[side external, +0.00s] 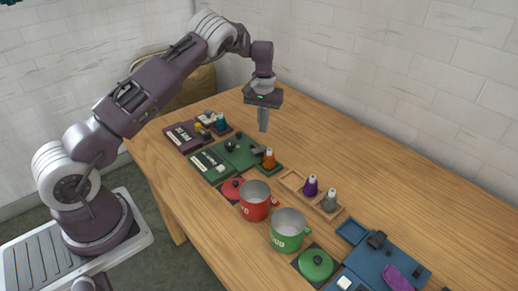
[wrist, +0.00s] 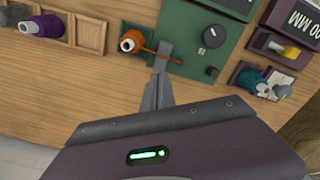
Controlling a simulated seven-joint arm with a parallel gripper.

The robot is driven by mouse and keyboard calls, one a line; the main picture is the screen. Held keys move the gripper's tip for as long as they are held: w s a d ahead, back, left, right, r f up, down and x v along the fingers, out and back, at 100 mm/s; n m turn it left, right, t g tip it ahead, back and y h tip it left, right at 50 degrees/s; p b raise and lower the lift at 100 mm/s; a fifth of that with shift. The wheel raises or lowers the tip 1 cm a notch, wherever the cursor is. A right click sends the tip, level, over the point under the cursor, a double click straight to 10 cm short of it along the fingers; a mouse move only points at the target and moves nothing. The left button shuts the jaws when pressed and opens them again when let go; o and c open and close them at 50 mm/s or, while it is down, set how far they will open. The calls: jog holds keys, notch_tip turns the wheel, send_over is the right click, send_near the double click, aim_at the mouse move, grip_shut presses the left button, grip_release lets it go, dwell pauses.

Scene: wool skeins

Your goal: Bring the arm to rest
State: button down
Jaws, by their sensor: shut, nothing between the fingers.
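My gripper (side external: 263,127) hangs above the table with its fingers pointing down, shut and empty. In the wrist view the closed fingers (wrist: 161,70) appear in front of the table, close in the picture to an orange wool skein (wrist: 132,40). In the side view that orange skein (side external: 269,159) stands on the end of a green tray (side external: 240,155), below my fingers and apart from them. A thin orange strand crosses behind the fingertips in the wrist view.
A wooden rack (side external: 292,182) holds a purple skein (side external: 311,186) and a grey skein (side external: 329,201). A red pot (side external: 255,201), a green pot (side external: 288,231), a green lid (side external: 316,264) and a blue tray (side external: 390,262) stand nearer the front. The back right tabletop (side external: 400,190) is clear.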

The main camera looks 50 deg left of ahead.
jog(key=shift+r, duration=0.35)
